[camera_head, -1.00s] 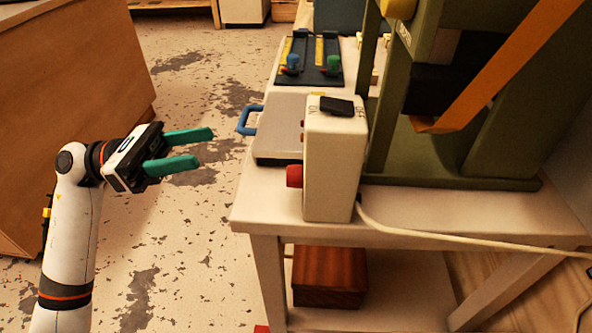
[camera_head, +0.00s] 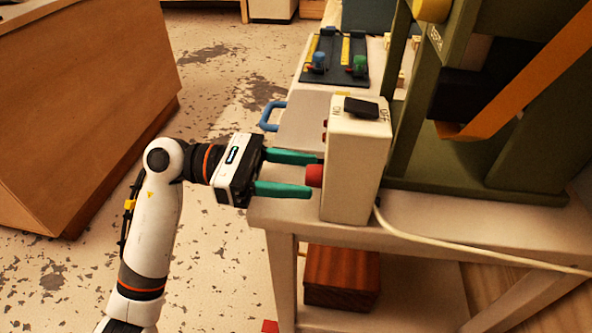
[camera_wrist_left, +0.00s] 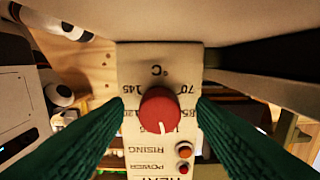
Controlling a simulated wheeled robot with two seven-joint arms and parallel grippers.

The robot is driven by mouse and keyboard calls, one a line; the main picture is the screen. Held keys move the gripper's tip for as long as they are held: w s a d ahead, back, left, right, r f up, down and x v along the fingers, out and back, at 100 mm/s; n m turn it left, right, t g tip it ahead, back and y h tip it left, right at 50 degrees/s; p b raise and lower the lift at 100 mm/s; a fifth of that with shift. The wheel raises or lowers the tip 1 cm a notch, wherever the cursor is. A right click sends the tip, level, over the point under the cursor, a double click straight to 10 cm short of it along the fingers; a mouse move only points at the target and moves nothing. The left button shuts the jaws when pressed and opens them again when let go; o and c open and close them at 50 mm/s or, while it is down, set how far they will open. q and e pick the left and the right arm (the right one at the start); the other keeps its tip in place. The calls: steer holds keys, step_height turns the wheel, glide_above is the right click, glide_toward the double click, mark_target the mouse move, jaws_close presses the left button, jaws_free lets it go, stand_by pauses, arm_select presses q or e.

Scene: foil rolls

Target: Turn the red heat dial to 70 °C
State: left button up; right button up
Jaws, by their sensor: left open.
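The red heat dial (camera_head: 314,176) sits on the left face of a cream control box (camera_head: 352,170) on the table. In the left wrist view the red dial (camera_wrist_left: 160,108) faces me, its white mark pointing almost straight down, between the 120 and 85 labels. The 70 label is at its upper right and 145 at its upper left. My left gripper (camera_head: 308,174) is open, its green fingers reaching toward the dial. In the wrist view the fingers lie left and right of the dial with gaps, apparently not touching it. My right gripper is out of view.
A black switch (camera_head: 368,107) tops the box. Round red and orange buttons (camera_wrist_left: 184,150) sit near the dial. A blue handle (camera_head: 268,115) is behind my fingers. A green press frame (camera_head: 480,175) stands right, and a cable (camera_head: 450,248) crosses the table.

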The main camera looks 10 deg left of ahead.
arm_select(q)
steer(key=shift+d, duration=0.2)
steer(key=c, duration=1)
steer(key=shift+o, duration=0.2)
steer(key=shift+r+n+p, duration=0.15)
steer(key=shift+n+p, duration=0.45)
steer(key=shift+n, duration=0.1)
steer(key=shift+a+r+n+p, duration=0.1)
steer(key=shift+n+p, duration=0.55)
steer(key=shift+n, duration=0.15)
steer(key=n, duration=0.1)
steer(key=n+p, duration=0.1)
steer(key=shift+f+n, duration=0.25)
steer(key=shift+n, duration=0.15)
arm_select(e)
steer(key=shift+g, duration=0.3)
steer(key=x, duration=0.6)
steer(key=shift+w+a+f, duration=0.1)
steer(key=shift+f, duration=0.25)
